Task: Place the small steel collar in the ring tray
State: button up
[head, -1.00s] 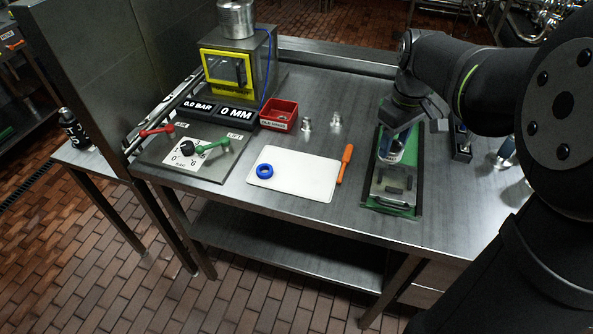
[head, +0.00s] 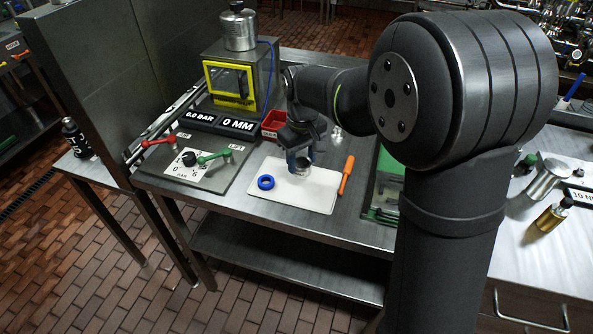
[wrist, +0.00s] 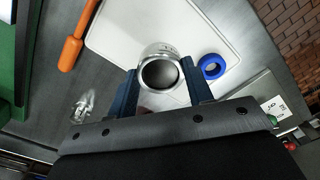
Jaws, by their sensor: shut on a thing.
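My gripper (head: 299,158) hangs over the white board. In the wrist view its two blue fingers (wrist: 160,70) are shut on a round steel cylinder (wrist: 158,49) with a dark open end. The steel cylinder also shows in the head view (head: 300,170), over the board. I cannot tell whether it is the small steel collar. A red tray (head: 270,130), partly hidden by my arm, stands behind the board; its label is not readable now, and I cannot tell whether it is the ring tray. A small shiny steel fitting (wrist: 84,106) stands on the table, apart from the gripper.
The white board (head: 315,202) carries a blue ring (head: 265,182). An orange-handled tool (head: 346,175) lies at its right edge. A green mat (head: 386,190) is further right, partly behind my arm. Red and green levers (head: 212,157) stand on the left panel.

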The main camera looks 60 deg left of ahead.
jog(key=shift+s+a+f, duration=0.4)
jog(key=shift+s+a, duration=0.1)
jog(key=shift+f, duration=2)
jog(key=shift+f, duration=0.1)
jog(key=o, duration=1.2)
jog(key=shift+f, duration=0.1)
notch_tip(320, 180, up, 12)
jog(key=shift+r, duration=0.2)
jog(key=shift+f, duration=0.1)
